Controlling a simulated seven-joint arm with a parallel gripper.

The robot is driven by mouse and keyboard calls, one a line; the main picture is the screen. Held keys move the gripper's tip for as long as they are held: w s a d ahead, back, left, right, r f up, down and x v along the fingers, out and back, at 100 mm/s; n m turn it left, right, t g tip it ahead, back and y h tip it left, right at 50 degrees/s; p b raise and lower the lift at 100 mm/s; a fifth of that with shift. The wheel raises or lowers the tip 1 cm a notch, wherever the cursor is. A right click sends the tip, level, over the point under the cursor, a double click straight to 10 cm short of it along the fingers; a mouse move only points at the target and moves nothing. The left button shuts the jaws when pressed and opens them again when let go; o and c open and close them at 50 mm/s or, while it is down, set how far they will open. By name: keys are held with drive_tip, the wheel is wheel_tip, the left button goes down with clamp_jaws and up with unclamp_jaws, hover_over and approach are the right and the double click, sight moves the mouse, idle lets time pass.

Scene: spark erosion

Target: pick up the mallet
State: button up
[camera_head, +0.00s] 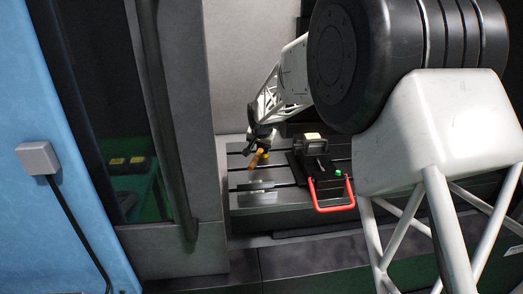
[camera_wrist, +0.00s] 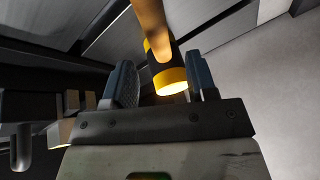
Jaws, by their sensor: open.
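The mallet (camera_head: 256,159) is small in the head view, orange-yellow and dark, at the slotted metal table. In the wrist view the mallet (camera_wrist: 171,78) shows a dark head with a yellow end and an orange-tan handle running up out of the picture. My gripper (camera_head: 262,137) is just above it in the head view. In the wrist view my gripper (camera_wrist: 164,84) is open, with one blue-grey finger on each side of the mallet head. Gaps show beside the head, but I cannot tell whether either finger touches it.
The slotted table (camera_head: 245,200) lies under the mallet. To the right stands a dark fixture (camera_head: 313,147) with a yellow top patch, and a red handle (camera_head: 331,207) with a green button in front. A grey upright post (camera_head: 180,120) bounds the left side.

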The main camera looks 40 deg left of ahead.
sight(259, 151)
drive_tip(key=shift+x, duration=2.6)
drive_tip(key=shift+s, duration=0.1)
drive_tip(key=shift+c, duration=0.3)
clamp_jaws()
